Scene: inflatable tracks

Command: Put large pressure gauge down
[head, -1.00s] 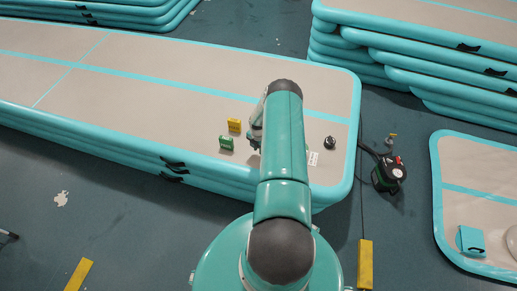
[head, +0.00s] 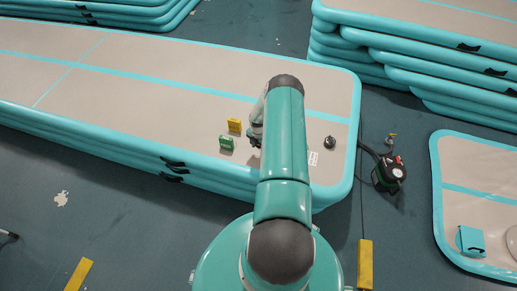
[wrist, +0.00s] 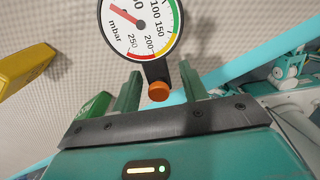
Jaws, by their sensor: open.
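The large pressure gauge (wrist: 142,27) shows in the wrist view, with a white round dial, coloured scale and red needle. Its top is cut off by the frame edge. Its black stem with an orange end (wrist: 158,91) points back between the two fingers of my gripper (wrist: 158,80). The fingers stand open, with a gap visible on each side of the stem. Beige mat fills the background; I cannot tell whether the gauge touches it. In the head view my arm hides the gauge and most of my gripper (head: 256,133).
On the long inflatable track (head: 180,95) stand a green block (head: 227,142) and a yellow block (head: 234,125), left of my gripper. A small black round object (head: 330,142) and a white card (head: 313,158) lie to the right. A pump (head: 388,172) is on the floor.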

